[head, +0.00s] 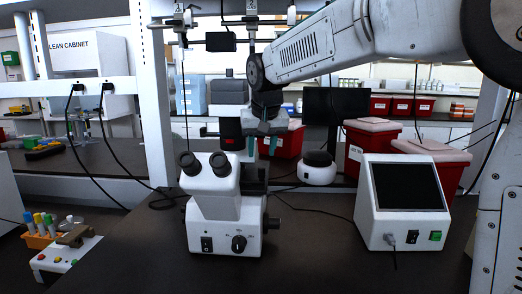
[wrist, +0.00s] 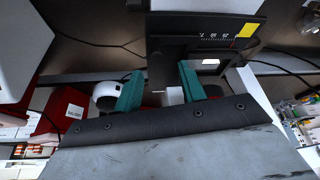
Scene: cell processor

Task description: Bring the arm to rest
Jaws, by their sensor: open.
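My gripper (head: 262,146) hangs from my arm, its two teal fingers pointing down, just behind and to the right of the eyepieces of the white microscope (head: 225,228) in the head view. The fingers are apart, with nothing held between them. In the wrist view my gripper (wrist: 160,88) also shows its teal fingers spread and empty. A black microscope part with scale marks (wrist: 205,38) and a yellow patch lies beyond the fingertips there. My arm reaches in from the upper right; whether the fingers touch the microscope cannot be told.
A white device with a dark screen (head: 408,212) stands on the bench to the right. A round white device (head: 317,168) and red bins (head: 365,145) stand behind. An orange rack of tubes (head: 40,238) is at the left. The dark bench front (head: 310,260) is clear.

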